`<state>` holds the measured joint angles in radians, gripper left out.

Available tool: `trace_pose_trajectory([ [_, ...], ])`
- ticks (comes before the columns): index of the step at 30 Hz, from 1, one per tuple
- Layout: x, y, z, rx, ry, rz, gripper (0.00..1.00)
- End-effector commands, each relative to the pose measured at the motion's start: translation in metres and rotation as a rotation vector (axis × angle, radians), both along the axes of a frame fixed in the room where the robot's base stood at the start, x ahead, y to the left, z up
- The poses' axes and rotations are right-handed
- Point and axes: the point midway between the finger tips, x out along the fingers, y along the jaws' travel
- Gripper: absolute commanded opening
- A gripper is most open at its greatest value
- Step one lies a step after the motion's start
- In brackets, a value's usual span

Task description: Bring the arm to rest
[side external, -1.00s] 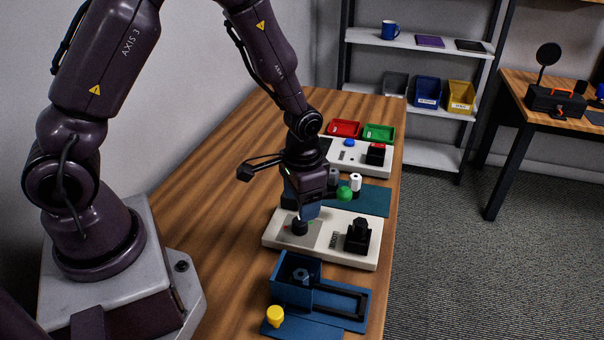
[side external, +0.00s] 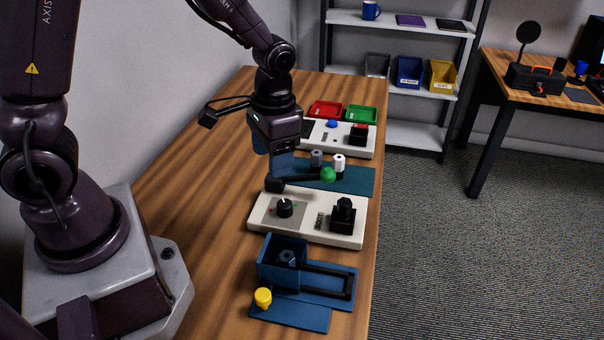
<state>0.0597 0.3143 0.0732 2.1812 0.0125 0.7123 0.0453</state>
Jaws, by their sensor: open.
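My gripper (side external: 282,168) is open, with its jaws pointing down over the table. The panel's round black knob (side external: 285,207) is in full view, apart from the jaws. My arm is bent, reaching out over the table.
A blue tray (side external: 334,269) and a yellow knob (side external: 263,297) lie in front. Behind the panel are a teal mat (side external: 362,181) with grey and white cylinders, a second white panel (side external: 340,143), and red (side external: 325,109) and green (side external: 361,114) bins. The table's left part is bare.

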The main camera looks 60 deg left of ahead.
Motion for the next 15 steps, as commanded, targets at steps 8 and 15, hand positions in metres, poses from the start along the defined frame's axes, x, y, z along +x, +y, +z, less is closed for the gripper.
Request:
trace_pose_trajectory([
  [8,-0.045,-0.006,0.081,-0.029,-0.142,0.026,0.6],
  [15,-0.089,-0.008,0.136,-0.041,-0.336,0.035,0.6],
])
